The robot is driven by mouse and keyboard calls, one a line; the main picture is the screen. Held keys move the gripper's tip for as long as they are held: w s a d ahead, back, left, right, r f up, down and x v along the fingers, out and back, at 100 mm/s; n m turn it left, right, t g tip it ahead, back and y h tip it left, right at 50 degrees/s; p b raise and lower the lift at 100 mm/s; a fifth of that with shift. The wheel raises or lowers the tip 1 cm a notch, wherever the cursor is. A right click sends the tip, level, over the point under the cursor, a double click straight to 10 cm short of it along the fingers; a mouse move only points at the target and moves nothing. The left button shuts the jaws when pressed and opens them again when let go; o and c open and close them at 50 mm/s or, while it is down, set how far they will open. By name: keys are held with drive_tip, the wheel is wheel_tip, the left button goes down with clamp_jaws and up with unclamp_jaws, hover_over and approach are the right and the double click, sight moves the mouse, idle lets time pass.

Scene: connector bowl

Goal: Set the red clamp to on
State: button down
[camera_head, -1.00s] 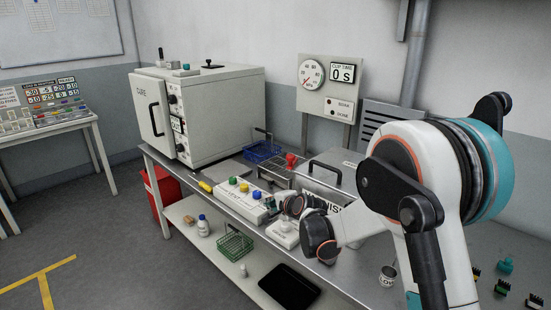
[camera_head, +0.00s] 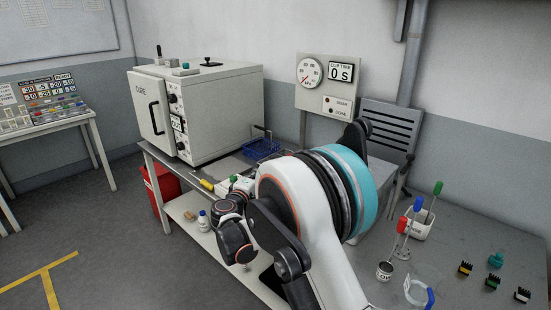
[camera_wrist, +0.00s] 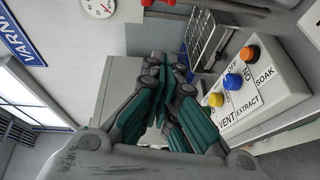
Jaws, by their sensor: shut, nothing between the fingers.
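I cannot surely pick out the red clamp. Small red parts (camera_wrist: 166,3) show at the top edge of the wrist view, too cropped to name. My gripper (camera_wrist: 172,75) is shut and empty in the wrist view, its teal-padded fingers together. It is beside a pale control box (camera_wrist: 262,98) with yellow, blue and orange knobs, apart from it as far as I can tell. The box's labels include VENT, EXTRACT and SOAK. In the head view my arm hides most of this box and the bench behind it.
A CURE oven (camera_head: 205,110) stands at the bench's left, near a blue basket (camera_head: 262,148). A gauge panel (camera_head: 324,83) is behind. At right are a white holder (camera_head: 416,228) with coloured handles, a can (camera_head: 385,271) and several small connectors. A wire rack (camera_wrist: 208,42) is near my gripper.

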drive_tip(key=w+d+r+n+b, duration=0.1)
drive_tip(key=w+d+r+b, duration=0.1)
drive_tip(key=w+d, duration=0.3)
drive_tip(key=w+b, duration=0.1)
drive_tip(key=w, duration=0.3)
drive_tip(key=shift+w+d+t+b, duration=0.2)
drive_tip(key=shift+t+b, duration=0.1)
drive_tip(key=shift+t, duration=0.1)
drive_tip(key=shift+s+d+f, duration=0.1)
drive_tip(key=shift+s+d+n+y, duration=0.2)
drive_tip(key=shift+n+y, duration=0.2)
drive_tip(key=shift+n, duration=0.1)
